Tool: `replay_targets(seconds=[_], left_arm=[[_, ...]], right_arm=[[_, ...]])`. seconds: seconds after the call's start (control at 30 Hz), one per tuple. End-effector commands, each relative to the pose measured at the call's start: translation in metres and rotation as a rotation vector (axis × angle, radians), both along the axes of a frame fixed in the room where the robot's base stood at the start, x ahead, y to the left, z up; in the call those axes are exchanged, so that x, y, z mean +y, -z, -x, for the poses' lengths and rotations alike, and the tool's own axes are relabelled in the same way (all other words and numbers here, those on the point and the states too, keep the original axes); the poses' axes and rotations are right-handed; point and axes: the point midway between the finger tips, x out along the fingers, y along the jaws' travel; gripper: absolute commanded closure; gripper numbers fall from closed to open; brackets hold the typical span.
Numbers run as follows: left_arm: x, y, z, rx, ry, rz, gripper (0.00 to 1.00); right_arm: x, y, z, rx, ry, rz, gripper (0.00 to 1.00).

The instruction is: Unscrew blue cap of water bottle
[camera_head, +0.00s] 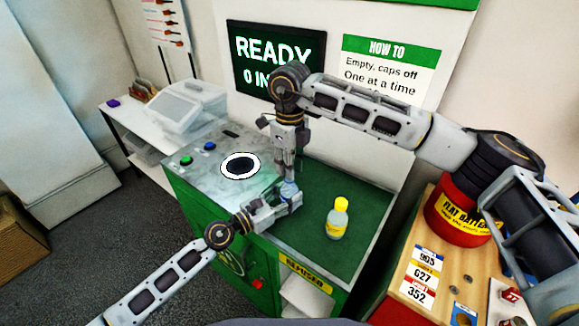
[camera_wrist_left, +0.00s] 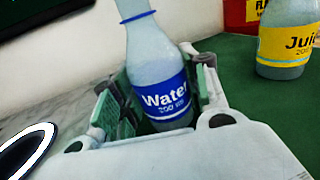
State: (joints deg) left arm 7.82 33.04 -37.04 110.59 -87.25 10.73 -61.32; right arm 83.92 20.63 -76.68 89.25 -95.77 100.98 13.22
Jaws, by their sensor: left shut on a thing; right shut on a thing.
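The water bottle (camera_wrist_left: 155,65), clear with a blue "Water" label, is upright but slightly tilted in the left wrist view. My left gripper (camera_wrist_left: 150,115) is shut around its lower body; in the head view this gripper (camera_head: 288,200) comes from the lower left. The bottle top (camera_head: 289,187) shows just above it. My right gripper (camera_head: 287,172) points down directly over the bottle and is shut at its top, where the blue cap is hidden by the fingers. The left wrist view shows a blue neck ring but cuts off above it.
A yellow-capped juice bottle (camera_head: 337,220) stands on the green mat (camera_head: 318,240), right of my grippers. A round white-rimmed hole (camera_head: 240,166) and green and blue buttons are on the metal panel at left. A red battery bin (camera_head: 458,218) stands right.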

Motion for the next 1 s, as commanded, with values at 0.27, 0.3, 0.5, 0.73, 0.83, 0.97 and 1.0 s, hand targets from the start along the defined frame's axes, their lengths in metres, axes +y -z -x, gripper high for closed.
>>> replay_targets(seconds=[0.27,0.3,0.5,0.73,0.83,0.97,1.0], left_arm=[[0.0,0.0,0.0,0.0,0.0,0.0,1.0],[0.0,0.0,0.0,0.0,0.0,0.0,1.0],[0.0,0.0,0.0,0.0,0.0,0.0,1.0],[0.0,0.0,0.0,0.0,0.0,0.0,1.0],[0.0,0.0,0.0,0.0,0.0,0.0,1.0],[0.0,0.0,0.0,0.0,0.0,0.0,1.0],[0.0,0.0,0.0,0.0,0.0,0.0,1.0]], right_arm=[[0.0,-0.004,0.0,0.0,0.0,0.0,1.0],[0.0,-0.004,0.0,0.0,0.0,0.0,1.0],[0.0,-0.004,0.0,0.0,0.0,0.0,1.0],[0.0,-0.014,0.0,-0.002,0.0,-0.001,1.0],[0.0,-0.023,0.0,-0.001,0.0,-0.002,1.0],[0.0,-0.034,-0.001,-0.001,0.001,0.0,1.0],[0.0,-0.037,-0.001,-0.001,0.001,0.0,1.0]])
